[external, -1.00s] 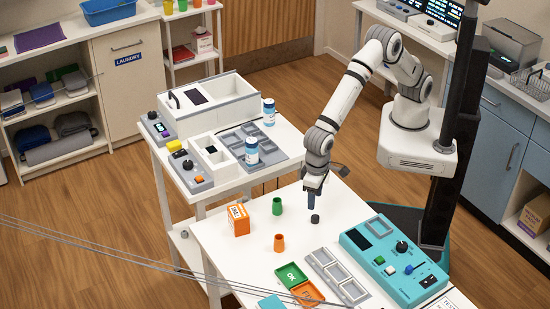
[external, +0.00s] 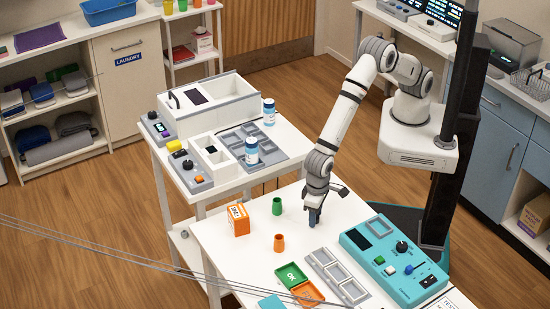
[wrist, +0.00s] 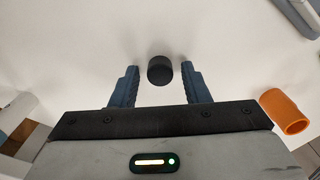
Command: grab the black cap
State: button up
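The black cap (wrist: 160,70) is a small dark cylinder on the white table in the wrist view. It lies just ahead of my gripper (wrist: 158,82), close to the line between the two blue fingertips. The fingers are open, with a gap on each side of the cap. In the external view my gripper (external: 314,222) points down at the table top, low over it. The cap is hidden there behind the fingers.
A grey tray (external: 335,275) and a teal device (external: 392,262) lie in front and to the right. The orange cup also shows in the wrist view (wrist: 285,112).

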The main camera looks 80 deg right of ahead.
jog(key=c, duration=0.8)
jog(key=shift+c, duration=0.2)
